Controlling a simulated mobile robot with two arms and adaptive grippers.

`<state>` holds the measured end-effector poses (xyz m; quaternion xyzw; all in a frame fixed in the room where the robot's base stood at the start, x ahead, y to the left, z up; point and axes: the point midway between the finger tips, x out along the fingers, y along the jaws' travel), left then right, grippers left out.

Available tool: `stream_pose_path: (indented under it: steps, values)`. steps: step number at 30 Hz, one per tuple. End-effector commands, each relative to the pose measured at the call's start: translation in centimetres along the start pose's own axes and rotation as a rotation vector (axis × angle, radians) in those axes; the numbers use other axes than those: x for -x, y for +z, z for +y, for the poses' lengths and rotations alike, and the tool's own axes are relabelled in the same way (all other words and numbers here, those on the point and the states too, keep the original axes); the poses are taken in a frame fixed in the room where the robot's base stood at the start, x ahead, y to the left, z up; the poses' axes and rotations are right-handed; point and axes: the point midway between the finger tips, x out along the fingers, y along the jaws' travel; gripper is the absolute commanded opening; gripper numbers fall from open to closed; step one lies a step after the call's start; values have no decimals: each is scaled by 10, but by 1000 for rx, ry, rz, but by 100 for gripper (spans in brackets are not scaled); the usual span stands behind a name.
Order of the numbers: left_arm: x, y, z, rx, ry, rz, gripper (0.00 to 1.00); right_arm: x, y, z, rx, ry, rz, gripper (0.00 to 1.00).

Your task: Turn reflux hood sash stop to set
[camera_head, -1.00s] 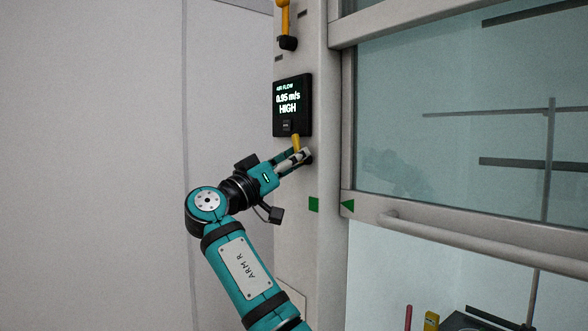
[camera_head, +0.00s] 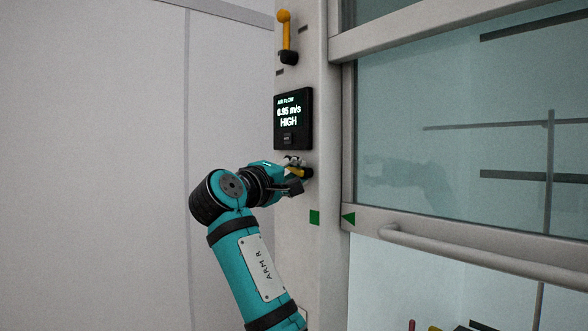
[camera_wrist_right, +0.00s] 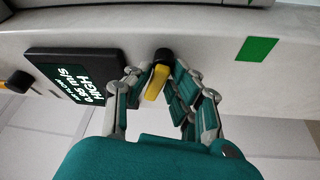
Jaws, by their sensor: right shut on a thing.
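The sash stop, a yellow lever (camera_head: 295,172) on a black hub (camera_head: 307,173), sits on the grey hood post below the air flow display. In the head view the lever points left from its hub. My right gripper (camera_head: 292,166) is shut on the yellow lever and partly hides it. In the right wrist view the yellow lever (camera_wrist_right: 156,82) and its black hub (camera_wrist_right: 163,55) show between the fingers of my right gripper (camera_wrist_right: 158,88). My left gripper is not in view.
The air flow display (camera_head: 293,119) reads 0.95 m/s HIGH. Another yellow lever (camera_head: 285,30) points up higher on the post. Green marks (camera_head: 314,217) on post and sash (camera_head: 450,226) sit side by side. A sash handle bar (camera_head: 470,256) juts out at right.

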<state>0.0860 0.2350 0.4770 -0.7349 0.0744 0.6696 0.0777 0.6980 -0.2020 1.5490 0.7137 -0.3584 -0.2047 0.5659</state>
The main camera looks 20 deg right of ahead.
Motion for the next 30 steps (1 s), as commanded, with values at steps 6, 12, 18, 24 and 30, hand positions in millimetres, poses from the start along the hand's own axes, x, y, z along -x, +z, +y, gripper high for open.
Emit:
stream_pose_path:
  steps: [6, 12, 18, 24, 30]
  values:
    - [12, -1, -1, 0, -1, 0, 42, -1, 0, 4, 144, -56, 0, 0]
    - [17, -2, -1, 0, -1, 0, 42, -1, 0, 3, 234, -92, 0, 0]
    - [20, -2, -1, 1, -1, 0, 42, -1, 0, 3, 280, -110, -1, 0]
    - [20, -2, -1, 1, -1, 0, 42, -1, 0, 3, 294, -114, -1, 0]
    - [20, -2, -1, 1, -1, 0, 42, -1, 0, 3, 294, -113, -1, 0]
